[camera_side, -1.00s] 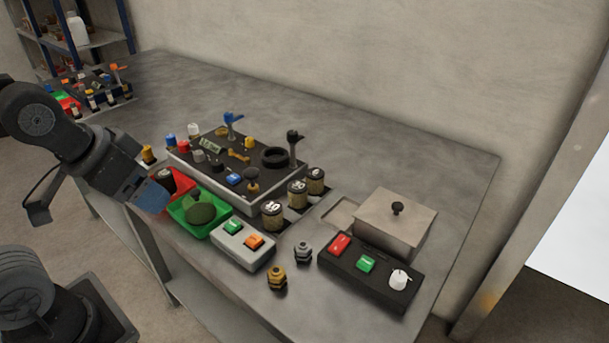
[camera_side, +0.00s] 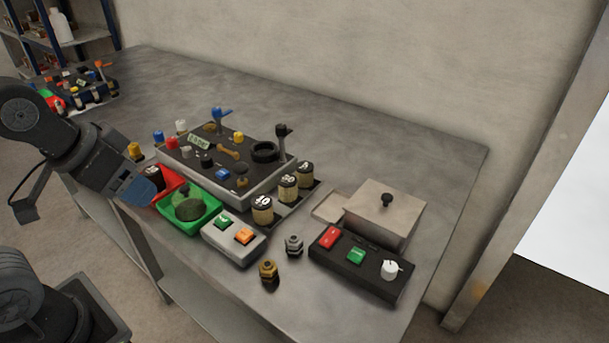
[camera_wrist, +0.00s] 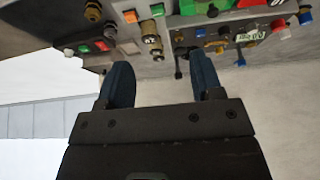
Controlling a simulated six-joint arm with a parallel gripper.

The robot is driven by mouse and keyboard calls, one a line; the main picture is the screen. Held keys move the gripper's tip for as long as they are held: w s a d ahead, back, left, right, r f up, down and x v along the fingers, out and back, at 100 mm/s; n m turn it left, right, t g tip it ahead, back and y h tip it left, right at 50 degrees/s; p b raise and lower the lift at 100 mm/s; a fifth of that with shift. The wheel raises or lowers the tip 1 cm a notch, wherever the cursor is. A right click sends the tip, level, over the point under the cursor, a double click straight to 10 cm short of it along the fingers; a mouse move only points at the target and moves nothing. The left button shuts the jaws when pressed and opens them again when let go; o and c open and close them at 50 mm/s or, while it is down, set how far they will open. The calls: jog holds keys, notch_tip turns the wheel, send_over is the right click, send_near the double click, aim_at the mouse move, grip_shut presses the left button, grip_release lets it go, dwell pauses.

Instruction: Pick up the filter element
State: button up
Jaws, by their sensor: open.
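Three short tan cylinders with black numbered tops, which look like filter elements, stand upright in a row right of the black-topped panel. The nearest cylinder (camera_side: 262,209) is marked 10; the middle cylinder (camera_side: 288,187) and far cylinder (camera_side: 305,174) stand behind it. Another dark-topped cylinder (camera_side: 154,176) is in the red tray (camera_side: 174,188). I cannot tell which one the task names. My gripper (camera_side: 137,192) is at the left, close to the red tray, open and apparently empty. In the wrist view its two fingers (camera_wrist: 160,60) are spread, and a cylinder (camera_wrist: 152,40) shows beyond them.
The panel (camera_side: 230,170) carries knobs and upright levers. A green tray (camera_side: 211,220) holds a dark green round object. A grey button box (camera_side: 233,238), two fittings, a black control box (camera_side: 360,265) and a lidded metal box (camera_side: 384,212) stand nearby.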

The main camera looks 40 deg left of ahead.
jog(key=w+r+m+g, duration=0.1)
jog(key=w+r+m, duration=0.1)
jog(key=w+r, duration=0.5)
jog(key=m+g, duration=0.5)
jog(key=m, duration=0.1)
send_over(304, 166)
notch_tip(304, 166, down, 12)
jog(key=f, duration=0.1)
notch_tip(304, 166, down, 13)
jog(key=shift+f, duration=0.1)
jog(key=c, duration=0.7)
